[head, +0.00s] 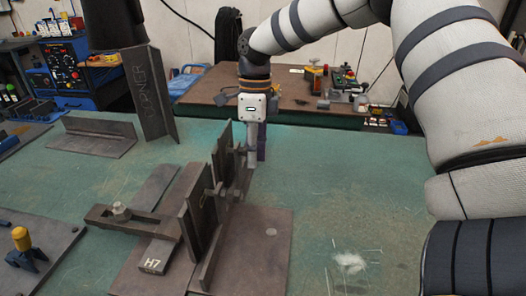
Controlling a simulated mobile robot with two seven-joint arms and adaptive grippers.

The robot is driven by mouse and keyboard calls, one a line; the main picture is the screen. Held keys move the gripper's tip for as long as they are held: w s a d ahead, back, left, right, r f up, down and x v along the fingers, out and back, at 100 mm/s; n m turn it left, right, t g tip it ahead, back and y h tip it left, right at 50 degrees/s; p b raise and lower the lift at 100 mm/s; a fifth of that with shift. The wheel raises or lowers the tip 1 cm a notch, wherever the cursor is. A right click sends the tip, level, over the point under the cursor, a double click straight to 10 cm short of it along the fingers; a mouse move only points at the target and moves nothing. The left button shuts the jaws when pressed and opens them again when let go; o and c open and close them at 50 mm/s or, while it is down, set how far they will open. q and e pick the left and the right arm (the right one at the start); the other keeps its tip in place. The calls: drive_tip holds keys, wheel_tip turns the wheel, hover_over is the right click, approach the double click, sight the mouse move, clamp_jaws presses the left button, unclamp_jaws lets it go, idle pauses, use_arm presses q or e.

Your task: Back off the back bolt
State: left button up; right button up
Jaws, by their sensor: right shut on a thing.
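A steel fixture has two upright plates (208,200) standing on a flat base plate (262,235) on the green table. My right gripper (256,157) comes down from above at the far end of these plates. Its fingers are shut on the back bolt, which they and the plates mostly hide. A nearer bolt (217,190) passes through the upright plates closer to me. I cannot tell how far either bolt is screwed in. My left gripper is not in view.
A clamp bar with a bolt (119,211) and a bar marked H7 (153,264) lie left of the plates. Angle pieces (152,95) stand at the back left. A yellow-topped tool (21,240) is at front left. The table's right side (360,190) is mostly clear.

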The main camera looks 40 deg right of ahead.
drive_tip(key=t+h, duration=0.1)
drive_tip(key=h, duration=0.1)
drive_tip(key=t+h, duration=0.2)
drive_tip(key=shift+s+r+t+h, duration=0.1)
drive_tip(key=shift+r+t+h, duration=0.05)
drive_tip(key=shift+t+h, duration=0.15)
drive_tip(key=t+h, duration=0.3)
drive_tip(key=shift+h, duration=0.3)
drive_tip(key=o, duration=0.6)
drive_tip(key=shift+o, duration=0.2)
drive_tip(key=v, duration=0.4)
drive_tip(key=shift+s+a+r, duration=0.15)
drive_tip(key=shift+a+r, duration=0.15)
drive_tip(key=shift+c, duration=0.2)
